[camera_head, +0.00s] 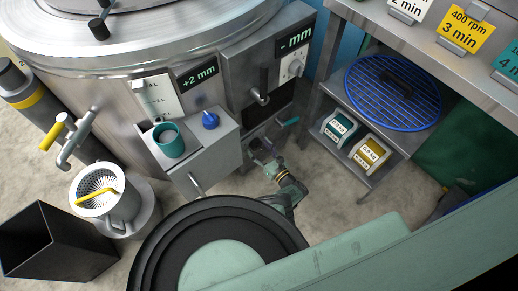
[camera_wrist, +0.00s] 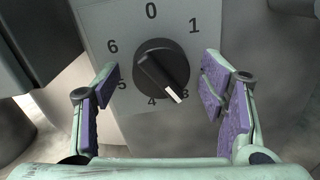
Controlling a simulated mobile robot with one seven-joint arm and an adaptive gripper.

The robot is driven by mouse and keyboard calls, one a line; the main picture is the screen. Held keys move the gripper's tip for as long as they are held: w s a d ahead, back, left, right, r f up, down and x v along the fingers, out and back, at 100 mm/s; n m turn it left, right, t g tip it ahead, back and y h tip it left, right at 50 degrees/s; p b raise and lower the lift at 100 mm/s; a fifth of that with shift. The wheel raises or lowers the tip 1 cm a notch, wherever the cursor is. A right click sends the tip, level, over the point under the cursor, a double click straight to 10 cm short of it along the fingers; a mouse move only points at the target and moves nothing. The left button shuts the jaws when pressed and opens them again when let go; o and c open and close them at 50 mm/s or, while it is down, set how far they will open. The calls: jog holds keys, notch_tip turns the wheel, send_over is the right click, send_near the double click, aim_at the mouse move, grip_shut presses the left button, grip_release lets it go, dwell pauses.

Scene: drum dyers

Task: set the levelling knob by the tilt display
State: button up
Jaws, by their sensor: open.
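A black knob (camera_wrist: 162,68) with a white pointer sits on a grey plate (camera_wrist: 107,25) numbered 0 to 6 in the wrist view. Its pointer aims low right, close to the partly covered 3. My gripper (camera_wrist: 160,86) is open, with a finger on each side of the knob and visible gaps to it. In the head view my gripper (camera_head: 262,148) is low in front of the machine; this knob cannot be made out there. One display (camera_head: 198,77) reads "+2 mm". Another display (camera_head: 296,40) shows "- mm" with no clear digit. I cannot tell which shows tilt.
A blue knob (camera_head: 210,120) and a teal cup (camera_head: 168,139) are on the machine's box. A shelf at right holds a blue round rack (camera_head: 392,92) and two small boxes. A strainer pot (camera_head: 100,192) and a black bin (camera_head: 45,242) stand at left.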

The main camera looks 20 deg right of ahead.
jog(key=c, duration=1.2)
jog(key=shift+n, duration=0.3)
jog(key=n+b, duration=0.1)
jog(key=n, duration=0.3)
jog(key=shift+f+n, duration=0.15)
jog(key=shift+n, duration=0.15)
jog(key=shift+n+y+b, duration=0.4)
jog(key=shift+n+b, duration=0.3)
jog(key=shift+n, duration=1.7)
